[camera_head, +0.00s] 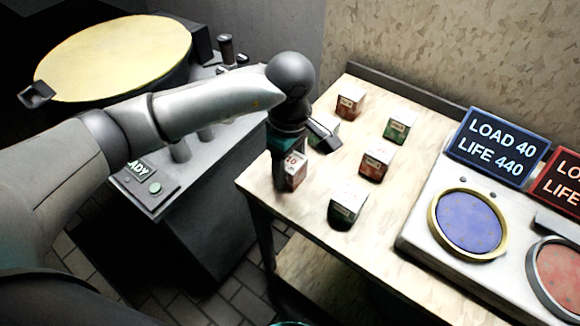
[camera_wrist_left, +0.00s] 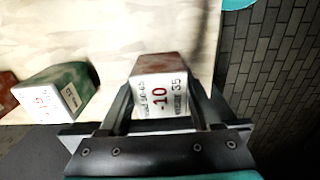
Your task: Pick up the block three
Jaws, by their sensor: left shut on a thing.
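My left gripper (camera_head: 285,170) is at the left edge of the wooden table. In the left wrist view its two fingers are shut on a red block (camera_wrist_left: 158,97), whose white face reads "-10" and "35". Part of this held block also shows in the head view (camera_head: 296,166). On the table stand a red block (camera_head: 350,103) at the back, a green block (camera_head: 398,126), another red block (camera_head: 376,163) in the middle and a dark green block (camera_head: 346,208) nearer the front. I cannot tell from any label which is block three. My right gripper is out of view.
The wooden table (camera_head: 300,230) has a raised back edge. On its right is a console with a blue round pad (camera_head: 468,221) and a "LOAD 40 LIFE 440" sign (camera_head: 498,141). A grey machine with a yellow disc (camera_head: 115,58) stands at the left.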

